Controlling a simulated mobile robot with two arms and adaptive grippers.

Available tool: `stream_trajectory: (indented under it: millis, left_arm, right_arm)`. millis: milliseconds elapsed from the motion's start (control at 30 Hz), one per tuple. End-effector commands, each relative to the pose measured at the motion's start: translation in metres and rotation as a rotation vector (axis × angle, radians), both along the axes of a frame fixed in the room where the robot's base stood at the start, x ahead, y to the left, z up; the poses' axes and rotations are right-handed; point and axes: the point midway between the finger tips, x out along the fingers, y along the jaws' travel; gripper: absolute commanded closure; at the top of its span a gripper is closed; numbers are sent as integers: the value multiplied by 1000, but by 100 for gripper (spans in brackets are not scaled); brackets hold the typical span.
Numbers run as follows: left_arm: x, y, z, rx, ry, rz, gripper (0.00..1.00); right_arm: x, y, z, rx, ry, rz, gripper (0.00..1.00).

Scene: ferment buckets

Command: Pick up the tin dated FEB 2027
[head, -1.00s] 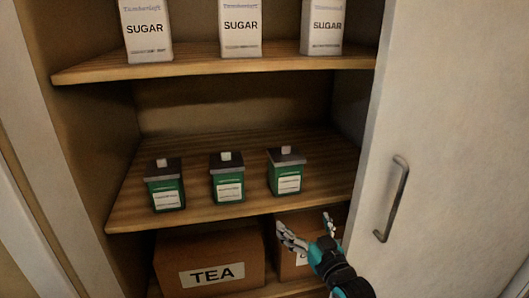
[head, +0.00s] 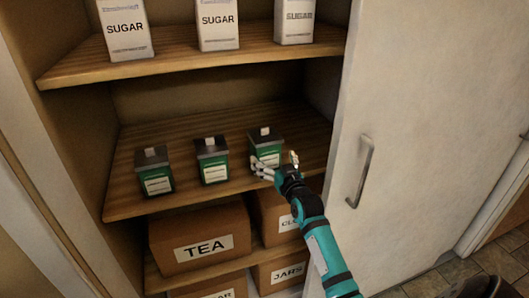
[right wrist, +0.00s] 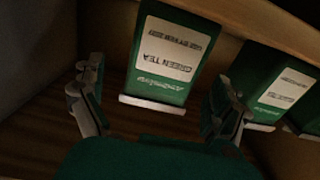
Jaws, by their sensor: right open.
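Three green tins with dark lids and white labels stand in a row on the middle shelf: the left tin (head: 154,172), the middle tin (head: 213,161) and the right tin (head: 264,142). My right gripper (head: 277,163) is open just in front of the right tin and partly hides it. In the right wrist view the right tin (right wrist: 163,60) appears upside down between the open fingers (right wrist: 155,100). Its label reads GREEN TEA; I cannot make out its date line. The middle tin (right wrist: 270,90) shows beside it. My left gripper is not in view.
White SUGAR packs (head: 217,26) stand on the shelf above. Cardboard boxes, one marked TEA (head: 200,240), fill the shelf below. A pale door (head: 400,100) with a metal handle (head: 361,172) stands to the right. The middle shelf (head: 230,125) is free behind the tins.

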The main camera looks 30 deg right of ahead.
Motion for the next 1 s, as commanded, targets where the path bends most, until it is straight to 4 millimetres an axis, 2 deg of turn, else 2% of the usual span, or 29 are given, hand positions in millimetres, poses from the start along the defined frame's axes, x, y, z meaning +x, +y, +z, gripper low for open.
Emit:
stream_trajectory:
  millis: [167,333,500,800,1000]
  left_arm:
    - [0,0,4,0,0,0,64]
    - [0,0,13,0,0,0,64]
    - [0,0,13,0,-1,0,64]
    - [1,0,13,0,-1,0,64]
    - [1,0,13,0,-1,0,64]
  right_arm:
    - [11,-2,2,1,-1,0,0]
    - [35,-3,5,2,0,1,0]
    - [53,-7,3,0,1,1,0]
    - [56,-7,2,0,0,1,0]
    - [56,-8,2,0,0,0,26]
